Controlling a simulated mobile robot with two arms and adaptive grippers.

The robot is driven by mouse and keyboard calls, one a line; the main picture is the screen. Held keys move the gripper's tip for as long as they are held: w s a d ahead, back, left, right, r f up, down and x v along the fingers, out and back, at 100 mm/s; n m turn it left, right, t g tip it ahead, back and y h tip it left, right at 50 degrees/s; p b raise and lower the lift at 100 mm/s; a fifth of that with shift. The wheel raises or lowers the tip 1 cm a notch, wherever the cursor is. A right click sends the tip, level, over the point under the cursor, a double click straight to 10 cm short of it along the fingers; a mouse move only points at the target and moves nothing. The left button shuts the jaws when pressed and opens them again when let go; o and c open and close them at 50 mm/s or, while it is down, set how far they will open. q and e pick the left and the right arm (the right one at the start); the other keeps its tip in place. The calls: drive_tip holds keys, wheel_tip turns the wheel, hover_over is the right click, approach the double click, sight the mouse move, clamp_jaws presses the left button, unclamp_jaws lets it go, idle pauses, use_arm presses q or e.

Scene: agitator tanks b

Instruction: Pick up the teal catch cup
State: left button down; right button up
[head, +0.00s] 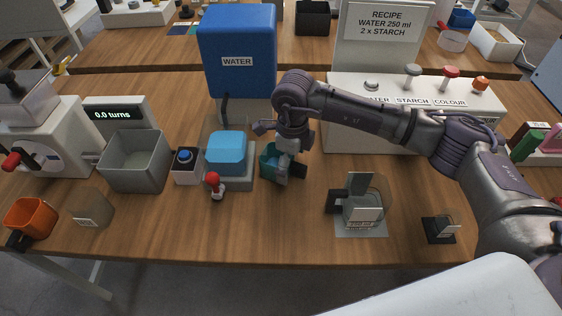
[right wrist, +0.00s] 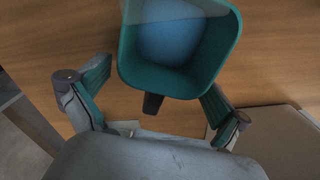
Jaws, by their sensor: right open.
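The teal catch cup (head: 268,161) stands on the wooden table, right of the light-blue block, partly hidden by my right gripper (head: 288,168). In the right wrist view the cup (right wrist: 181,88) fills the top middle, open end towards the camera, with a rounded blue patch inside. My right gripper (right wrist: 156,80) is open, its two teal-padded fingers spread on either side of the cup's near end. I see no grip on the cup. Whether the right finger touches its wall I cannot tell. My left gripper is not in view.
A light-blue block (head: 227,148) on a grey base and a red-knobbed lever (head: 214,185) stand left of the cup. The blue water tank (head: 237,45) is behind. The table in front of the cup is clear.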

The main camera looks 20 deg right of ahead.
drive_tip(key=shift+f, duration=0.3)
drive_tip(key=c, duration=1.4)
drive_tip(key=shift+o, duration=0.2)
drive_tip(key=shift+r, duration=0.1)
drive_tip(key=shift+w+r, duration=0.1)
